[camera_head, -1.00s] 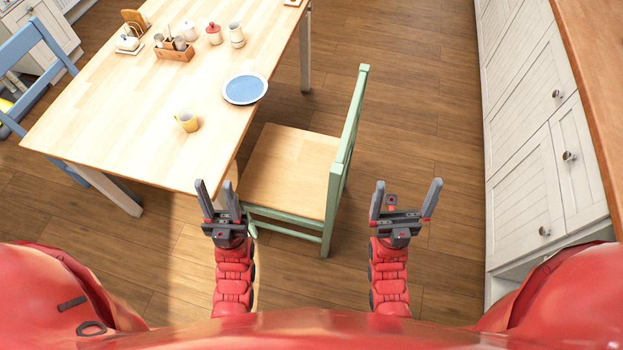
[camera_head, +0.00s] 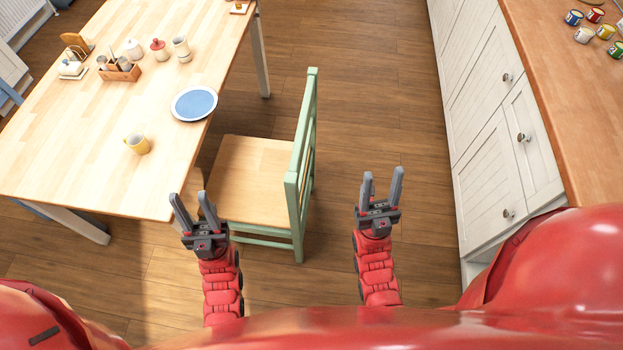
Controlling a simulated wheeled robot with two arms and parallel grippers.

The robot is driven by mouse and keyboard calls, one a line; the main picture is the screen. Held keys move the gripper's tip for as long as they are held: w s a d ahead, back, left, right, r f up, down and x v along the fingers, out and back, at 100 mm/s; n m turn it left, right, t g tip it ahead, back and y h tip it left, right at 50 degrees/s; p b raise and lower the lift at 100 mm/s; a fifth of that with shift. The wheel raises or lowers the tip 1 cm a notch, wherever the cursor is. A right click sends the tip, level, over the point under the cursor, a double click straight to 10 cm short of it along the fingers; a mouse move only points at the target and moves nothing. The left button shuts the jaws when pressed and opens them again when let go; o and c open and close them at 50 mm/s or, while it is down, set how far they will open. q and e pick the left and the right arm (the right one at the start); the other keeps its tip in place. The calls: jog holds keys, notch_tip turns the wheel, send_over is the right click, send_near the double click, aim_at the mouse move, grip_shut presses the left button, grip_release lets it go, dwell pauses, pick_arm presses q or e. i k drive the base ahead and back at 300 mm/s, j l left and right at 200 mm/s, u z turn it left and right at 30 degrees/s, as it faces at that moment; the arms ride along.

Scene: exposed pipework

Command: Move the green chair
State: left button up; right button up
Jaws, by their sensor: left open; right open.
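The green chair (camera_head: 301,167) has a green frame and a light wooden seat (camera_head: 250,178). It stands upright at the right side of the wooden table, its back to the right and its seat's left part under the tabletop. My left gripper (camera_head: 194,209) is open and empty, in front of the table's near right corner and left of the chair's near side. My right gripper (camera_head: 382,184) is open and empty, to the right of the chair's back with floor between them in the picture. Neither gripper appears to touch the chair.
The table (camera_head: 90,148) holds a blue plate (camera_head: 194,103), a yellow mug (camera_head: 137,144) and several small containers. White cabinets (camera_head: 490,140) with a wooden counter (camera_head: 562,100) line the right. Open wooden floor (camera_head: 385,110) lies between the chair and cabinets.

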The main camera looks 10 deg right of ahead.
aim_at(260, 186)
jog(key=i+l+u, duration=0.15)
jog(key=l+u, duration=0.2)
jog(key=l, duration=0.55)
jog(key=l+u, duration=0.4)
jog(key=l, duration=0.5)
jog(key=u, duration=0.5)
